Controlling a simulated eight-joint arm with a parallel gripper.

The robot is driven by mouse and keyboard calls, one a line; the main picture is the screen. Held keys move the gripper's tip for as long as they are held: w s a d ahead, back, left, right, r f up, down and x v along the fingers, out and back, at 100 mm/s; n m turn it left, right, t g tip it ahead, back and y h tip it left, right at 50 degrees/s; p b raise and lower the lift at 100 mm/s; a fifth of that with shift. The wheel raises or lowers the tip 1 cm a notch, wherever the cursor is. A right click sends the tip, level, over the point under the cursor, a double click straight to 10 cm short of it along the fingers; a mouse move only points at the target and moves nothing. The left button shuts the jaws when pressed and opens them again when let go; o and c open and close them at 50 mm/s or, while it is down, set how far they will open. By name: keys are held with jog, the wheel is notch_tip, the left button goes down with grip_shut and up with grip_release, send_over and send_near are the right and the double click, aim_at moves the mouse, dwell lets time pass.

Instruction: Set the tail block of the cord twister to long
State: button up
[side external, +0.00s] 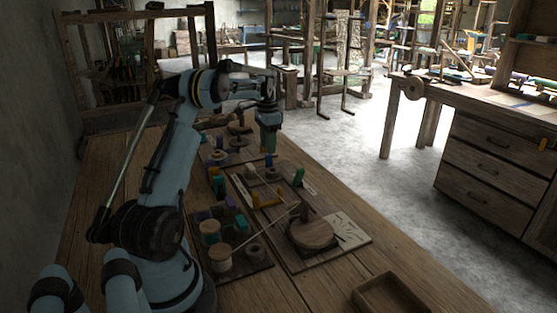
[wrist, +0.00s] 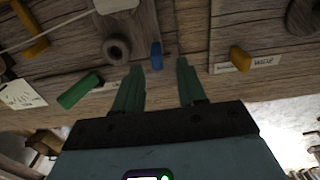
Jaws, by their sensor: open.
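My gripper (side external: 269,150) points down over the far part of the boards, its green fingers apart and empty in the wrist view (wrist: 158,66). A small blue peg (wrist: 156,55) shows between the fingertips; I cannot tell whether they touch it. A green block (wrist: 78,90) lies left of the fingers beside pale labels; it also shows in the side view (side external: 298,176). A yellow piece (wrist: 30,30) with a cord near it is at the upper left, and in the side view (side external: 268,200). I cannot tell which piece is the tail block, and no "long" mark is readable.
A dark ring (wrist: 116,50) sits left of the blue peg. An orange block (wrist: 240,58) stands by a label reading "WIDE". A wooden disc (side external: 312,233), thread spools (side external: 220,259) and an empty tray (side external: 390,296) are nearer. The table's right strip is mostly clear.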

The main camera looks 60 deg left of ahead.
notch_tip(320, 180, up, 7)
jog(key=shift+r, duration=0.15)
dwell(0.4)
jog(key=w+d+r+t+y, duration=0.1)
jog(key=d+r, duration=0.2)
jog(key=d, duration=0.7)
jog(key=w+d+r+t, duration=0.2)
jog(key=d+r, duration=0.1)
jog(key=d, duration=0.7)
jog(key=s+d+f+t, duration=0.1)
jog(key=s+d+f, duration=0.1)
jog(key=d, duration=0.4)
jog(key=s+d+f+t, duration=0.1)
jog(key=s+d+f, duration=0.2)
jog(key=s+d, duration=0.2)
jog(key=s+d+f+t+h, duration=0.1)
jog(key=s+d+f+t, duration=0.1)
jog(key=d, duration=0.6)
jog(key=shift+s+d+f, duration=0.15)
jog(key=shift+s+d, duration=0.1)
jog(key=shift+s, duration=0.5)
